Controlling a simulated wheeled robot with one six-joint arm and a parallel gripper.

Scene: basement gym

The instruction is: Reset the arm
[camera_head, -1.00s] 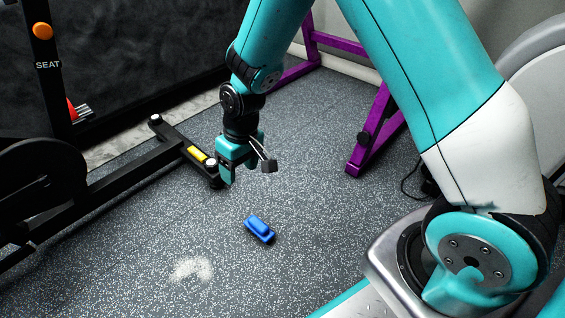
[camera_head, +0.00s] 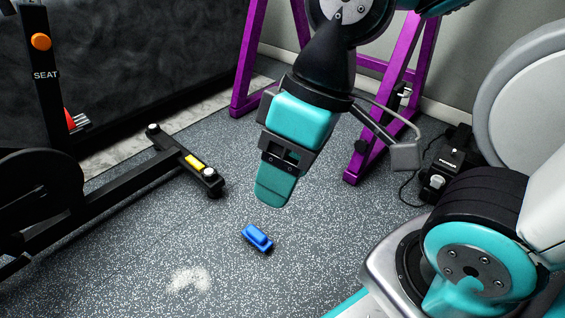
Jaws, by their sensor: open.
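My gripper (camera_head: 274,188) hangs in the upper middle of the head view, large and close to the camera, with its teal fingers pointing down. It is open and nothing shows in it. I see it nearly side-on, so one finger largely hides the other. A small camera on a bracket juts out to its right. A blue brush-like block (camera_head: 257,238) lies on the speckled floor, below the gripper in the picture and apart from it.
A black exercise machine (camera_head: 95,212) with a yellow-marked foot stands at left. A purple frame (camera_head: 376,140) stands behind my arm. A black device with a cable (camera_head: 448,165) and a grey rounded machine (camera_head: 525,100) are at right. White powder (camera_head: 189,280) lies on open floor in front.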

